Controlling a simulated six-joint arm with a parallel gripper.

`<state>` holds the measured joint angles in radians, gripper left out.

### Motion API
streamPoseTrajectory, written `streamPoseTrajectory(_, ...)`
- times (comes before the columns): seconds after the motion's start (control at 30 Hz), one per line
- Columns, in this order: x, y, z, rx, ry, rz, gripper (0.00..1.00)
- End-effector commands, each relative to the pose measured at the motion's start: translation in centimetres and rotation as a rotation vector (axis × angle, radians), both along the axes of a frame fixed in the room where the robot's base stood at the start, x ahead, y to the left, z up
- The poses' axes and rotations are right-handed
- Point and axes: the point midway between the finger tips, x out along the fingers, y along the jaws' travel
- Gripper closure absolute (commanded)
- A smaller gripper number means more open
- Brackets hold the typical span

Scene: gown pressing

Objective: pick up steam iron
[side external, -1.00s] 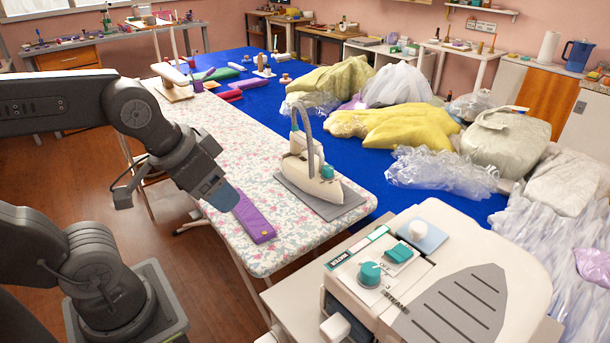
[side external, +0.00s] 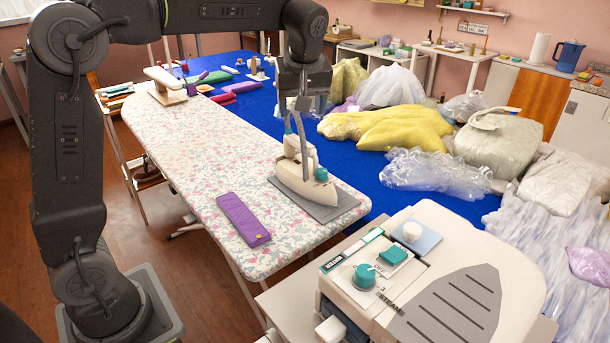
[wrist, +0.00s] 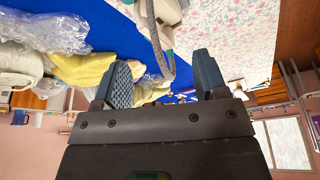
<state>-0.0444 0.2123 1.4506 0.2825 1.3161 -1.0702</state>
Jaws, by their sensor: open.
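The steam iron (side external: 300,176) is cream-coloured with a teal knob and a grey hose or cord rising from it. It rests on a grey pad (side external: 338,208) on the floral ironing board (side external: 185,150). My gripper (side external: 301,112) is above the iron and points down, partly overlapping its hose in the side view. In the wrist view, the two blue ribbed fingers of my gripper (wrist: 165,82) stand apart with nothing held between them. The grey hose (wrist: 153,40) shows beyond and between the fingertips. The iron's body is mostly out of the wrist view.
A purple folded strip (side external: 242,220) lies on the board left of the iron. A steam station (side external: 440,290) stands in front at right. Yellow and plastic-wrapped garments (side external: 390,128) lie on the blue table (side external: 350,156) behind. The board's left half is mostly clear.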

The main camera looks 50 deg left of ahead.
Motion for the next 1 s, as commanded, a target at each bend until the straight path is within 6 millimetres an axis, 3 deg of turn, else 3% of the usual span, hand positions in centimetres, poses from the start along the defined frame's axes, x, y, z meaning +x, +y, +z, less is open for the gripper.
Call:
streamPoseTrajectory(0.03,2.0,0.7,-1.0,0.009,0.008,0.08,0.34)
streamPoseTrajectory(0.1,4.1,1.5,-1.9,0.024,0.006,0.19,0.34)
streamPoseTrajectory(0.3,7.6,3.0,-4.1,0.06,-0.01,0.407,0.34)
streamPoseTrajectory(0.47,8.4,3.6,-5.2,0.07,-0.017,0.464,0.34)
streamPoseTrajectory(0.8,8.4,5.9,-10.7,0.07,-0.016,0.466,0.34)
streamPoseTrajectory(1.0,8.4,6.6,-12.5,0.069,-0.018,0.463,0.34)
